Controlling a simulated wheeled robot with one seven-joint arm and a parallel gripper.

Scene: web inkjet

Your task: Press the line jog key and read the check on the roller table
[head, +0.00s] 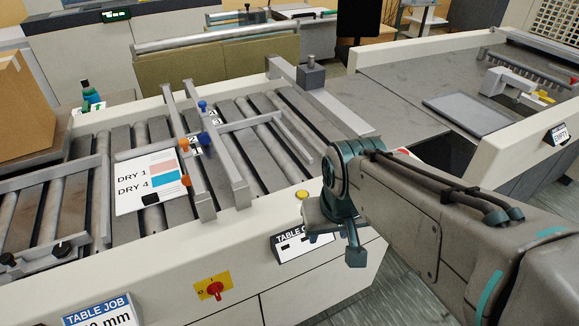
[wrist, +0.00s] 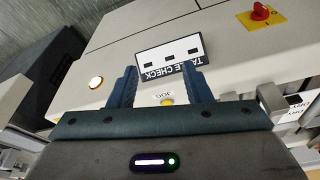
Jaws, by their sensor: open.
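The line jog key, a yellow button (head: 301,195), sits on the pale front rail of the roller table (head: 235,248). In the wrist view the yellow key (wrist: 167,101) shows low between the fingers, beside an upside-down "JOG" label. The table check display (head: 288,246) is on the front face, its right part hidden by my gripper in the head view. In the wrist view the display (wrist: 170,52) shows black blocks and no readable value. My gripper (head: 345,240) is open and empty, in front of the rail; its fingers (wrist: 162,75) point toward the panel, apparently apart from the key.
A red rotary switch (head: 215,289) on a yellow plate and a "TABLE JOB" sign (head: 100,312) are further left. A round lit button (wrist: 95,82) shows on the panel. A sheet marked DRY 1, DRY 4 (head: 140,190) lies on the rollers under metal bars (head: 205,190).

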